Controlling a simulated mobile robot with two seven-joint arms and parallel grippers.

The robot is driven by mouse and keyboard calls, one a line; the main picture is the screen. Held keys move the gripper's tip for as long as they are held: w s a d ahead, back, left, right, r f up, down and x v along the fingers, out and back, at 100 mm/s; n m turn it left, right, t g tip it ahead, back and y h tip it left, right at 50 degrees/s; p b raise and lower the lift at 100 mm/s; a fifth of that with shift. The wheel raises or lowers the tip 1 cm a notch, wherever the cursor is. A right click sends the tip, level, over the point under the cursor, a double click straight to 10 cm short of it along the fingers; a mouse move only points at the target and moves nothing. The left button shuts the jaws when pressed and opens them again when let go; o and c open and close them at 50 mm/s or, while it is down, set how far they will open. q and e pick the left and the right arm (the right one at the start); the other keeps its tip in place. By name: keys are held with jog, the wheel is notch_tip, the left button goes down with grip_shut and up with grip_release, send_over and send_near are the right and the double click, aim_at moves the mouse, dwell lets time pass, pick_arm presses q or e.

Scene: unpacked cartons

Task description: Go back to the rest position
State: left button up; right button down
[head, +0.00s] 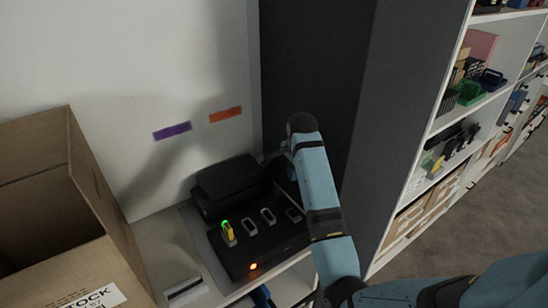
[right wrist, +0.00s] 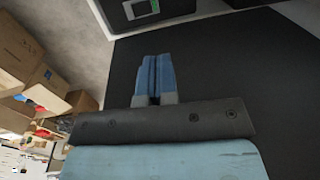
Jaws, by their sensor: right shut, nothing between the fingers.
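My right arm (head: 318,185) comes in from the lower right of the head view, rises, and bends over beside the black slotted device. Its gripper end is mostly hidden behind the arm there. In the right wrist view my right gripper (right wrist: 153,78) shows two blue fingers pressed together with nothing between them. They stand in front of a plain dark surface (right wrist: 220,75). My left gripper is in neither view.
A black slotted device (head: 236,258) with a yellow piece (head: 228,234) in one slot sits on a pale shelf. An open cardboard box (head: 95,195) stands at left. A dark grey panel (head: 395,110) and stocked shelves (head: 440,150) stand right. Grey floor (head: 450,245) shows at lower right.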

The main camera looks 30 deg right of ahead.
jog(key=shift+s, duration=0.1)
jog(key=s+a+f+n+h, duration=0.1)
jog(key=s+f+n, duration=0.3)
jog(key=s+f, duration=0.3)
jog(key=s+a+n+t, duration=0.1)
jog(key=s+a+n, duration=0.35)
jog(key=s, duration=0.55)
jog(key=s+a+n+t+y, duration=0.1)
jog(key=s+a+n, duration=0.2)
jog(key=s+n, duration=0.45)
jog(key=s+a+n, duration=0.3)
jog(key=s+a, duration=0.1)
jog(key=s, duration=0.7)
jog(key=w+a+f+t+y, duration=0.1)
jog(key=f+t, duration=0.1)
jog(key=f, duration=0.2)
jog(key=w+a+f+t+y, duration=0.1)
jog(key=w+a+f+t, duration=0.1)
jog(key=f+t, duration=0.1)
jog(key=w+a+f+n+t, duration=0.1)
jog(key=w+a+f+t, duration=0.1)
jog(key=f, duration=0.4)
jog(key=shift+w+a+t+y, duration=0.2)
jog(key=shift+w+t+y, duration=0.1)
jog(key=shift+y, duration=0.1)
jog(key=shift+f, duration=0.1)
